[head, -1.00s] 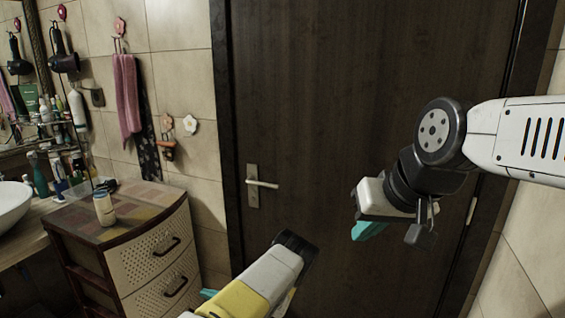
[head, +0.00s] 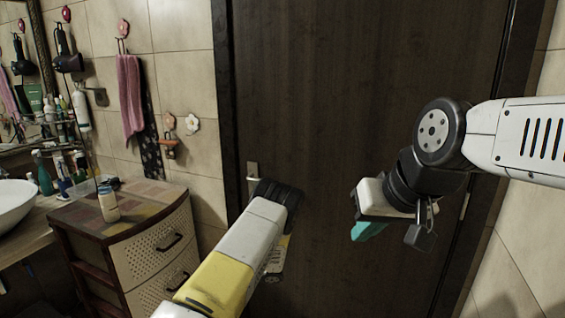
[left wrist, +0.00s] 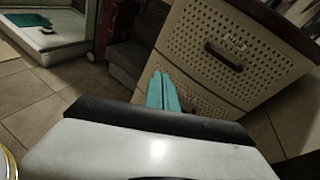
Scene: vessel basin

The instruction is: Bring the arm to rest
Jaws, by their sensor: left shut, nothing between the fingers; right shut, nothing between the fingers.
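My left arm (head: 235,255) comes up from the bottom of the head view, in front of the door; its gripper is hidden there. In the left wrist view my left gripper (left wrist: 163,88) shows its teal fingers together and empty, pointing toward the drawer unit. My right arm comes in from the right in the head view. My right gripper (head: 368,231) hangs in front of the door with its teal fingers shut and nothing visible in them.
A wicker-fronted drawer unit (head: 150,250) stands at the left, with a small bottle (head: 108,203) on top. A white basin (head: 12,205) is at the far left. The dark door (head: 350,80) fills the middle. A tiled wall (head: 520,240) is at the right.

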